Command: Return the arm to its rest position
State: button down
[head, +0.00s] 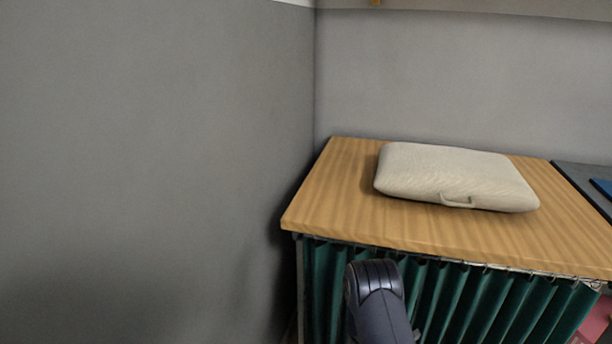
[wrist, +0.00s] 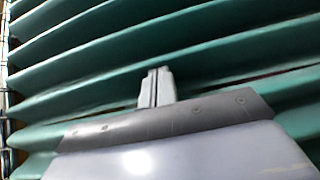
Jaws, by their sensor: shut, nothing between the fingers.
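My gripper (wrist: 157,86) shows in the wrist view with its two grey fingers together and nothing between them. It faces the green pleated curtain (wrist: 215,45), which fills most of that view. I cannot tell whether the fingertips touch the cloth. In the head view, a dark link of my arm stands in front of the curtain (head: 450,300), below the table's front edge. My gripper is not visible in the head view.
A wooden table (head: 340,205) stands in the corner, with a beige cushion (head: 455,176) with a small loop handle on it. A dark grey surface (head: 575,178) with a blue item (head: 603,187) adjoins at right. A grey wall (head: 150,150) is at left.

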jog(key=shift+w+a, duration=0.2)
jog(key=shift+a, duration=0.5)
jog(key=shift+w+a, duration=0.25)
jog(key=shift+a, duration=0.5)
jog(key=shift+w+a, duration=0.2)
jog(key=shift+a, duration=0.5)
jog(key=shift+r, duration=0.1)
